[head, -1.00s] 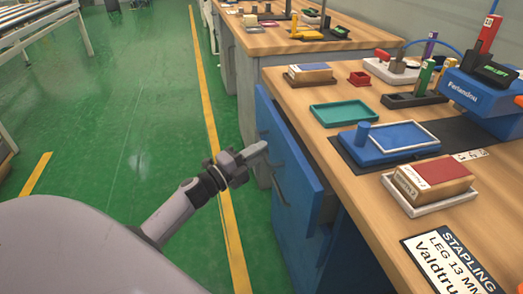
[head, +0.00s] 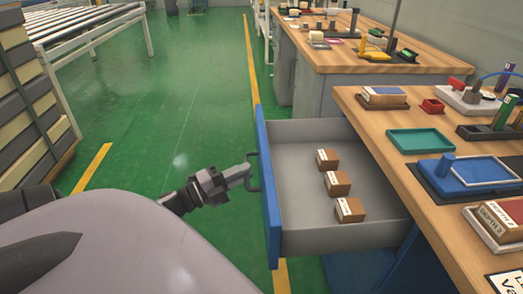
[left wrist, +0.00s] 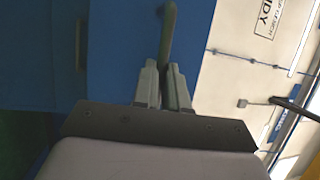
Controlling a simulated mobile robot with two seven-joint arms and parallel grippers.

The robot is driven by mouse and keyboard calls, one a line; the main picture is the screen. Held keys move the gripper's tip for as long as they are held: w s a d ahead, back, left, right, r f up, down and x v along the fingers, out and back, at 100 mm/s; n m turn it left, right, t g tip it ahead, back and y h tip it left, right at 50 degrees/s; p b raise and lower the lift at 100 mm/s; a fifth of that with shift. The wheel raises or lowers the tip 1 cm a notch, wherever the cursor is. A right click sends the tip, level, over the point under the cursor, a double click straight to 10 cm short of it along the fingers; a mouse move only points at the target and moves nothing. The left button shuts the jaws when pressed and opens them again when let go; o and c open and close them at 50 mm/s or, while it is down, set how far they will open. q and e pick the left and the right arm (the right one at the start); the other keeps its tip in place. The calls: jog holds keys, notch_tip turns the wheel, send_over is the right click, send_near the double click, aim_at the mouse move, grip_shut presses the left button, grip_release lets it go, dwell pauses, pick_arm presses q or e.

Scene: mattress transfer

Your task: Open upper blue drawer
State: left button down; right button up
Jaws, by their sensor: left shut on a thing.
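The upper blue drawer (head: 268,205) stands pulled out from under the workbench on the right in the head view. Its grey inside shows, with three small brown boxes (head: 335,183) in a row along it. My left gripper (head: 247,170) is at the drawer's front and shut on the dark handle (head: 254,172). In the left wrist view the two fingers (left wrist: 163,70) close around the handle bar (left wrist: 168,35) in front of the blue drawer face (left wrist: 120,50). My right gripper is not in view.
The wooden workbench (head: 385,122) bears a green tray (head: 420,142), a blue fixture (head: 465,172) and small boxes. A second bench (head: 325,55) stands behind. Green floor (head: 175,95) is open to the left, with a shelf stack (head: 30,100) at the far left.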

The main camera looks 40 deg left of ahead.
pick_arm(q)
jog(key=shift+s+a, duration=1.45)
jog(key=shift+s, duration=0.25)
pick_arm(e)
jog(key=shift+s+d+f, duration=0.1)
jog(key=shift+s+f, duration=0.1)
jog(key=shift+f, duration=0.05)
pick_arm(q)
jog(key=c, duration=1.2)
grip_release()
jog(key=shift+o, duration=0.2)
jog(key=v, duration=0.7)
jog(key=shift+p, duration=0.3)
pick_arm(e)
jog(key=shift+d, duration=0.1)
pick_arm(q)
jog(key=shift+s, duration=0.15)
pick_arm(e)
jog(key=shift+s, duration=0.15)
